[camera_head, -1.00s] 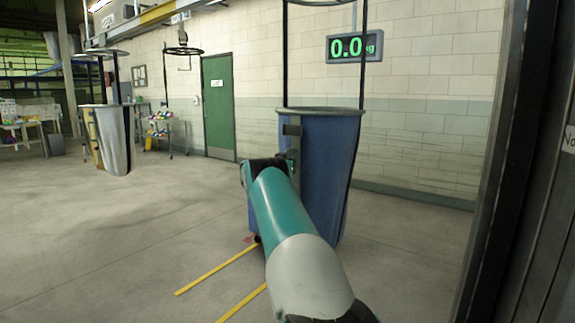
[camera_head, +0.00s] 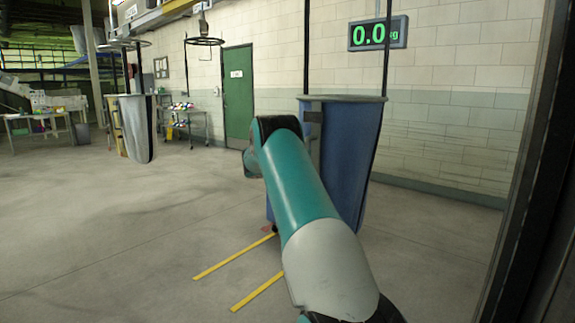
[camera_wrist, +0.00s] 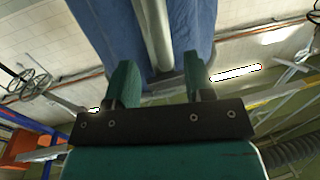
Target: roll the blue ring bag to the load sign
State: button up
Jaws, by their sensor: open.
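The blue ring bag (camera_head: 350,155) hangs tall and open-topped just beyond my arm in the head view, with dark uprights rising above it. My arm covers its left and lower parts. In the wrist view, blue fabric (camera_wrist: 98,28) fills the top centre. My gripper (camera_wrist: 158,68) is open, its two teal fingers apart and pointing at the bag. A pale grey bar (camera_wrist: 155,32) runs in line with the gap between them; I cannot tell whether it touches either finger. In the head view, my arm hides the fingers. No sign reading "load" is legible.
A green display (camera_head: 378,34) reads 0.0 on the wall. Yellow floor lines (camera_head: 235,256) lie left of my arm. A grey-white bag (camera_head: 138,128) hangs at the left, near a cart (camera_head: 182,122) and a green door (camera_head: 238,95). A dark post stands at right. Open floor lies left.

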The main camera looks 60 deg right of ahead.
jog(key=a+b, duration=0.2)
jog(key=a, duration=0.7)
jog(key=shift+a, duration=0.3)
dwell(0.6)
